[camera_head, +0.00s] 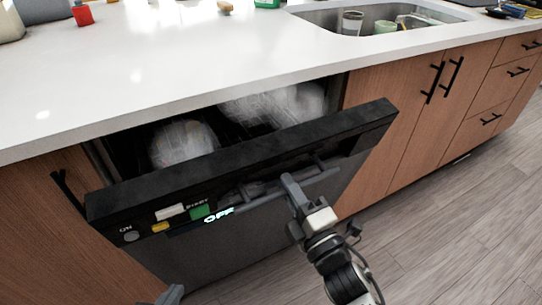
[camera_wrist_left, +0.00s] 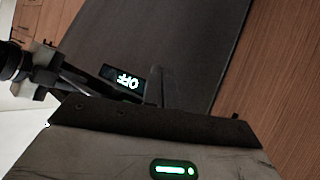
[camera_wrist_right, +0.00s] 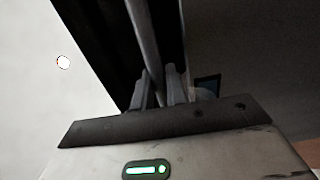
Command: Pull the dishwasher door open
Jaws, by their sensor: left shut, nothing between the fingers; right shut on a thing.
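The dishwasher door (camera_head: 350,160) is black with a dark front and stands partly open, its top edge tilted out from under the counter. Its bar handle (camera_head: 322,174) runs across the front. My right gripper (camera_head: 288,181) is shut on the handle; the right wrist view shows the bar (camera_wrist_right: 143,40) between its fingers (camera_wrist_right: 160,88). My left gripper (camera_head: 174,294) is shut and empty, low in front of the door, with only its tip in the head view. The left wrist view shows the door front (camera_wrist_left: 190,45) and the lit OFF display (camera_wrist_left: 122,80).
Blurry pale dishes (camera_head: 183,143) show inside the dishwasher through the gap. Wooden cabinets (camera_head: 400,120) with black handles flank it. The white counter (camera_head: 170,60) lies above, with a sink (camera_head: 330,20) at the back. The wooden floor (camera_head: 450,230) at right is clear.

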